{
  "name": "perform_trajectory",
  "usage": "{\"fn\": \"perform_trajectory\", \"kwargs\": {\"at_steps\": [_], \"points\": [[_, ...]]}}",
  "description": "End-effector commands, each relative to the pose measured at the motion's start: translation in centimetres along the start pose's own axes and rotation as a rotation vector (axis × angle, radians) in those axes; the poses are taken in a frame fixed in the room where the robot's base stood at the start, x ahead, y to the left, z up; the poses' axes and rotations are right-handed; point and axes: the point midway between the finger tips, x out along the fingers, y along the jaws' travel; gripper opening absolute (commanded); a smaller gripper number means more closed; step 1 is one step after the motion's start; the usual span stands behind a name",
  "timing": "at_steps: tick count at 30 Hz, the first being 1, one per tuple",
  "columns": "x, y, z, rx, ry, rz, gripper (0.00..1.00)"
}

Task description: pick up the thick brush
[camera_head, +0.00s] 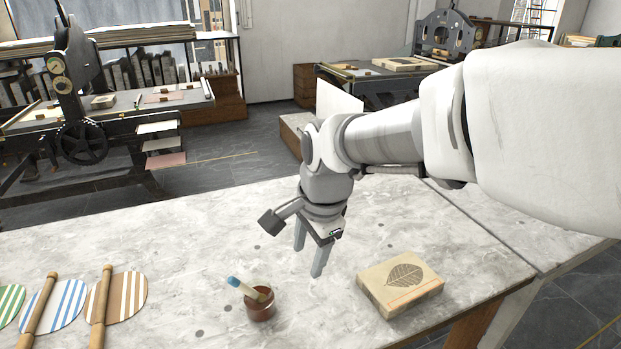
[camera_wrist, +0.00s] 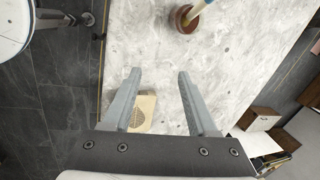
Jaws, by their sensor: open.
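The thick brush (camera_head: 246,290) has a pale handle with a blue end and leans tilted in a small brown pot (camera_head: 261,309) on the marble-topped table. In the wrist view the brush (camera_wrist: 195,12) and the pot (camera_wrist: 184,20) are at the top edge, the brush partly cut off. The brush's lower end is hidden inside the pot. My gripper (camera_head: 308,262) is open and empty, pointing down above the table, behind and to the right of the pot. In the wrist view its fingers (camera_wrist: 158,75) are apart with nothing between their tips but table.
A stone block with a leaf print (camera_head: 400,284) lies right of the pot, near the table's front edge. Striped round paddles (camera_head: 117,297) with wooden handles lie at the left. The table (camera_head: 200,245) between is mostly clear. Presses (camera_head: 85,140) stand behind.

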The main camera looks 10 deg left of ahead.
Motion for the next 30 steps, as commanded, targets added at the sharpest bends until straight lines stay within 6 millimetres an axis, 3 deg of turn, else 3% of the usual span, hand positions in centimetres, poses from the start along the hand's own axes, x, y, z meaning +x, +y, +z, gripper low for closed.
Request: {"fn": "perform_trajectory", "kwargs": {"at_steps": [1,6,12,17,30], "points": [[-1.4,-2.1,1.6,0.044,0.002,0.023,0.58],[-1.2,-6.3,6.1,0.215,0.034,0.062,0.58],[-0.6,-8.6,9.7,0.338,0.071,0.073,0.58],[0.4,-9.0,10.6,0.372,0.083,0.073,0.58],[9.5,-8.2,9.9,0.376,0.084,0.075,0.58]]}}
